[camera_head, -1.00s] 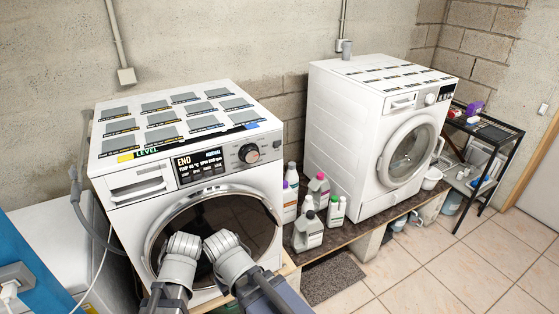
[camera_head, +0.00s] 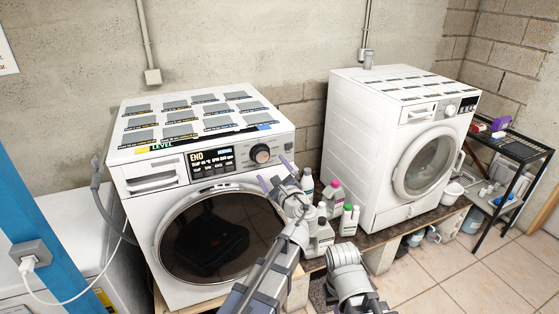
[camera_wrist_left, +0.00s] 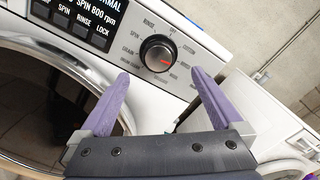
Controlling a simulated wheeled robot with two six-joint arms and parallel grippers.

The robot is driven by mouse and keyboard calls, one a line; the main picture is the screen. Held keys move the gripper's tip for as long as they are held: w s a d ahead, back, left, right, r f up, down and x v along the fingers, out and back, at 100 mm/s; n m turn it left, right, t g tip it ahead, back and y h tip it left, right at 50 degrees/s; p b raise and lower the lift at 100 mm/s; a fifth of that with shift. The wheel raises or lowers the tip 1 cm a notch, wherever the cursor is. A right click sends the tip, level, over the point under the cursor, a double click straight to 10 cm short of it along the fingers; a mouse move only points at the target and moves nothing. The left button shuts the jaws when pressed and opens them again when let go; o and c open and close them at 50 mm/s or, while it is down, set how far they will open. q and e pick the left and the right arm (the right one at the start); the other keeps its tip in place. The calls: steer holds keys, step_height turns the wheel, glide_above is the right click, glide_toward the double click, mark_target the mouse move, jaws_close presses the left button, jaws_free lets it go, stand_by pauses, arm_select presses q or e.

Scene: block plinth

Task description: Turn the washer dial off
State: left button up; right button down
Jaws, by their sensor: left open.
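In the left wrist view the dial (camera_wrist_left: 158,54) faces me, ringed by printed labels. Its red mark points to the lower right. My left gripper (camera_head: 276,173) is open in front of the panel, just below the dial. In the wrist view its two purple fingers (camera_wrist_left: 160,92) stand wide apart on either side, short of the dial, with nothing between them. My right arm shows at the lower middle; its fingers are not visible.
The display (camera_head: 211,162) left of the dial reads END. Several bottles (camera_head: 330,205) stand between this washer and a second white machine (camera_head: 390,150). A black shelf (camera_head: 510,150) stands at the right. The tiled floor there is mostly clear.

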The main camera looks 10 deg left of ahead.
mark_target(262, 157)
arm_select(q)
steer(key=x, duration=0.8)
steer(key=shift+s+a, duration=0.1)
steer(key=shift+a, duration=0.05)
steer(key=c, duration=1.3)
steer(key=shift+c, duration=0.2)
